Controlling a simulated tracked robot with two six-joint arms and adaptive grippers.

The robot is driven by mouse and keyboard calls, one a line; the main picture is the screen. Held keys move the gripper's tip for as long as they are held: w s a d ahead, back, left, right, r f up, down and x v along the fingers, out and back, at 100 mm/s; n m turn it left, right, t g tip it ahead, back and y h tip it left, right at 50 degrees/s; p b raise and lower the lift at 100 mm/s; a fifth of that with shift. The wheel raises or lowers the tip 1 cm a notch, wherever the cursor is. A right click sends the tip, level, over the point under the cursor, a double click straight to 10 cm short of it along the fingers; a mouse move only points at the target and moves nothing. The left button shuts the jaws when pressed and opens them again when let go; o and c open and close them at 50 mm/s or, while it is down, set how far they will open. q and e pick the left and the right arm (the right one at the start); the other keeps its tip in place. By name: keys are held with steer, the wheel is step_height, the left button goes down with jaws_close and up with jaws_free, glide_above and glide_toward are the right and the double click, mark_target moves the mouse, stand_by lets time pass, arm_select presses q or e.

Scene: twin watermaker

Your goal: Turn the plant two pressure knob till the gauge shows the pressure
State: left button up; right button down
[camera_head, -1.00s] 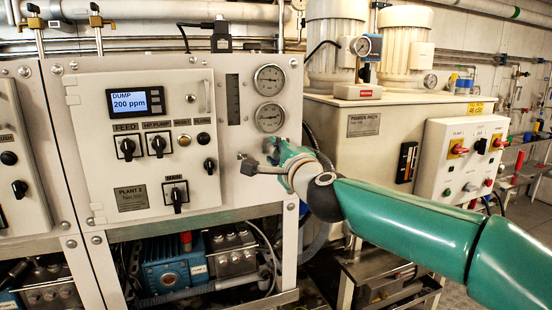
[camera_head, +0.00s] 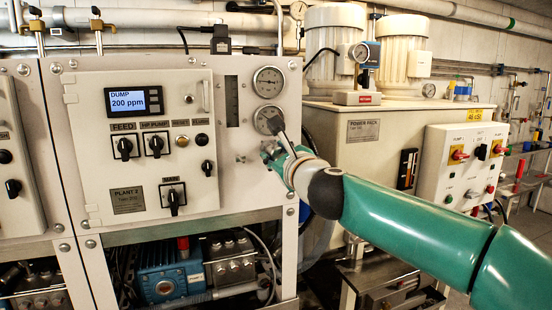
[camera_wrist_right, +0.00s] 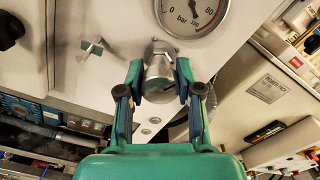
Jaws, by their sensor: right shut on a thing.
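The plant two panel (camera_head: 88,115) stands at left in the head view, with an upper gauge (camera_head: 269,81) and a lower gauge (camera_head: 266,117) at its right side. A dark part of my right gripper covers some of the lower gauge. The silver pressure knob (camera_wrist_right: 159,80) sits just under a bar gauge (camera_wrist_right: 196,14) in the right wrist view. My right gripper (camera_wrist_right: 159,72) is shut on the knob, one finger on each side. The gauge is cut off at the top, and I cannot read its needle surely. In the head view my right gripper (camera_head: 270,142) hides the knob. My left gripper is out of view.
The display (camera_head: 135,101) reads DUMP 200 ppm. The power pack (camera_head: 355,150) and its switch box (camera_head: 465,165) stand to the right of the panel.

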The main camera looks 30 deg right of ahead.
steer(key=shift+w+f+m, duration=0.1)
steer(key=shift+f+m, duration=0.3)
steer(key=shift+m, duration=0.2)
steer(key=c, duration=0.7)
jaws_free()
steer(key=shift+r, duration=0.15)
steer(key=shift+c, duration=0.2)
steer(key=shift+r, duration=0.1)
steer(key=shift+s, duration=0.35)
steer(key=v, duration=1.1)
steer(key=shift+s, duration=0.2)
